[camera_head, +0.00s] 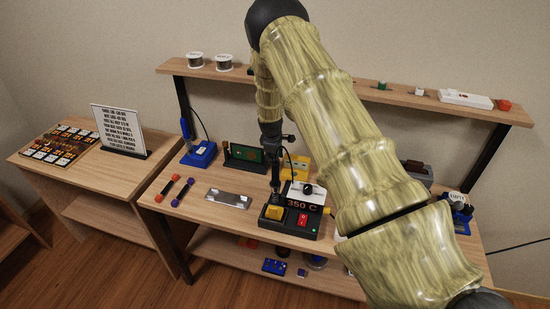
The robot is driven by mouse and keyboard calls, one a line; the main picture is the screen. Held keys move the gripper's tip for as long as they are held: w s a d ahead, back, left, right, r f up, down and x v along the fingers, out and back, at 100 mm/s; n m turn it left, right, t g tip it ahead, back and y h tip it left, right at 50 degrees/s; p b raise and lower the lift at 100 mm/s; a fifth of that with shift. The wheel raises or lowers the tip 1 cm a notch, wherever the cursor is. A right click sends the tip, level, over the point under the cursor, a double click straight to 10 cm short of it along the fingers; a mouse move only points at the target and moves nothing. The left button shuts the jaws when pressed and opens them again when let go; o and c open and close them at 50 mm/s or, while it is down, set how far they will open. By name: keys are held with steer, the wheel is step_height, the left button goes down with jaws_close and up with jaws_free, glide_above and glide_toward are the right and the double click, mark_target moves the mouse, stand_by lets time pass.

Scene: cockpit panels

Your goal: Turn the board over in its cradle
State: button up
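A green circuit board (248,153) stands tilted in a dark cradle (232,164) at the back of the workbench, left of centre. Its right end is partly hidden by my arm. My gripper (275,187) hangs pointing down just right of and in front of the board, over the left rear of the black station marked "350 C" (303,205). I see it nearly edge-on and small, so I cannot tell its finger gap. No board shows in it.
A blue stand with an iron (199,153) is left of the cradle. A silver plate (227,197) and red and purple tools (174,188) lie in front. A shelf (440,99) spans behind. My arm hides the bench's right middle.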

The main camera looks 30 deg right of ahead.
steer(key=shift+a+f+t+h+b, duration=0.1)
steer(key=shift+t+h+b, duration=0.25)
steer(key=shift+b, duration=0.35)
steer(key=h+b, duration=0.1)
steer(key=t+h+b, duration=0.1)
steer(key=b, duration=0.1)
steer(key=shift+s+a+f+t, duration=0.1)
steer(key=shift+f+t, duration=0.1)
steer(key=shift+t, duration=0.05)
steer(key=t+h+b, duration=0.1)
steer(key=b, duration=0.2)
steer(key=shift+a+b, duration=0.1)
steer(key=shift+b, duration=0.25)
steer(key=shift+s, duration=0.1)
steer(key=shift+r+t+h+b, duration=0.2)
steer(key=shift+t+h+b, duration=0.2)
steer(key=shift+b, duration=0.15)
steer(key=o, duration=1)
